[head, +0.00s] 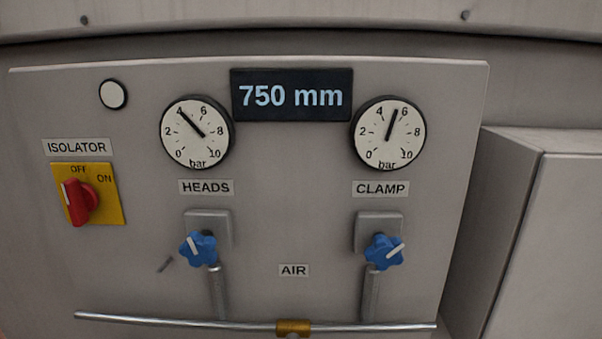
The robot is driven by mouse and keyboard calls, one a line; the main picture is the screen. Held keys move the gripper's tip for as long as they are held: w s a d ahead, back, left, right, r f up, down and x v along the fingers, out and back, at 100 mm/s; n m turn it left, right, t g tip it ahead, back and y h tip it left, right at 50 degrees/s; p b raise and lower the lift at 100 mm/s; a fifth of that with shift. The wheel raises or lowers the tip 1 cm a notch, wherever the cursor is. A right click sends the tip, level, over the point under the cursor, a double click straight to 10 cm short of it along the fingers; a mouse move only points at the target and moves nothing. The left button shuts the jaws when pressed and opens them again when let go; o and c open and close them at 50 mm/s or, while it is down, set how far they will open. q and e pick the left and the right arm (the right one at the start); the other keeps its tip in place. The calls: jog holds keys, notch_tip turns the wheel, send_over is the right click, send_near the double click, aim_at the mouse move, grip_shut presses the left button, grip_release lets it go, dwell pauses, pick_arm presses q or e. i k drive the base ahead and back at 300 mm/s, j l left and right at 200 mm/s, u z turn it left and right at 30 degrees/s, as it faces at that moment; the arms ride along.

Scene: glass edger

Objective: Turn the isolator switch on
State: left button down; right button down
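The isolator switch is a red rotary handle (80,201) on a yellow square plate (111,208) at the left of the grey panel, under a label reading ISOLATOR (77,147). The plate is marked OFF at the top and ON at the upper right. The red handle stands roughly upright, with a white mark near its upper left edge, closer to OFF than to ON. Neither of my grippers shows in the head view.
The grey panel (290,220) also carries two pressure gauges (195,134), a 750 mm display (291,95) and two blue knobs (199,248) (383,251). A metal bar (180,321) runs along the bottom. A grey box (560,230) stands at right. The space before the switch looks clear.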

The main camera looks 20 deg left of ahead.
aim_at(81, 198)
jog(key=k+u, duration=0.15)
jog(key=u, duration=1.6)
